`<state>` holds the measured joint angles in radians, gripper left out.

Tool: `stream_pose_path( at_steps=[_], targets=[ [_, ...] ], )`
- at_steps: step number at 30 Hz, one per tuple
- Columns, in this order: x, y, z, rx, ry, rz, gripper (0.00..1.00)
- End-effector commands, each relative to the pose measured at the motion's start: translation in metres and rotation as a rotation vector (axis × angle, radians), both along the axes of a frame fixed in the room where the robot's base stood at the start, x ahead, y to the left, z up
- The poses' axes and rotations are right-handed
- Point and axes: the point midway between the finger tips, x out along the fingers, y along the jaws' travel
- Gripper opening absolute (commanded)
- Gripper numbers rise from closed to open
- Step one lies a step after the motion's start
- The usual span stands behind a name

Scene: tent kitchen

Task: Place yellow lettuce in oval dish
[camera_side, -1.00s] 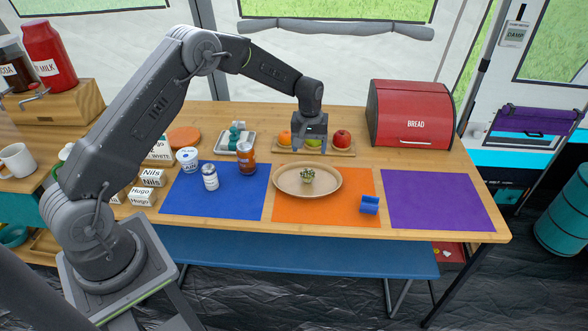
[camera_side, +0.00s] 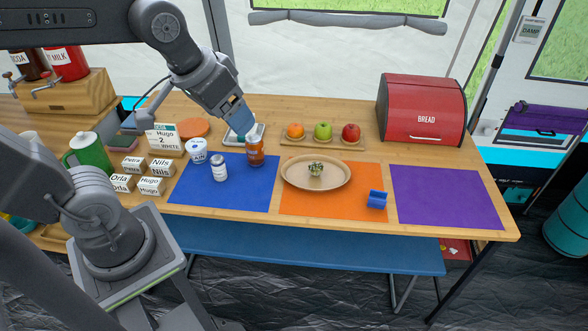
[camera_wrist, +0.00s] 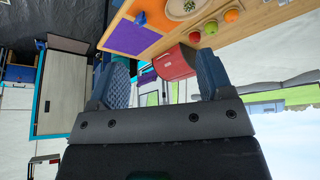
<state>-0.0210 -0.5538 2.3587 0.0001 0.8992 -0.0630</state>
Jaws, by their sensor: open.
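A small yellow-green lettuce (camera_side: 316,169) sits in the oval dish (camera_side: 341,182), near its middle. The dish is tan and rests on the orange mat. Part of the dish (camera_wrist: 176,13) shows at the top edge of the wrist view, with the lettuce (camera_wrist: 190,5) in it. My gripper (camera_side: 243,133) is raised left of the dish, over the small tray in the side view. In the wrist view its two blue-grey fingers (camera_wrist: 165,80) are wide apart with nothing between them.
A brown jar (camera_side: 256,152) stands close to my gripper in the side view, with a white jar (camera_side: 219,168) on the blue mat. A fruit board (camera_side: 338,142), a blue holder (camera_side: 377,199) and a red bread box (camera_side: 423,110) lie further right. The purple mat (camera_side: 445,196) is clear.

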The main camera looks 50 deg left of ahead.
Motion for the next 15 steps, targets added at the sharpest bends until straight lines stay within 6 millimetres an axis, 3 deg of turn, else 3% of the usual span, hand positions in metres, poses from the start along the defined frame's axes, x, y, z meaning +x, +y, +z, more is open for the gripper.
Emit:
stream_pose_path(
  at_steps=[3, 6, 15],
  targets=[
    [-0.027, -0.003, -0.006, 0.017, -0.035, -0.046, 0.73],
    [-0.039, -0.005, -0.010, 0.025, -0.049, -0.068, 0.73],
    [-0.044, -0.005, -0.012, 0.030, -0.053, -0.079, 0.73]
  ],
)
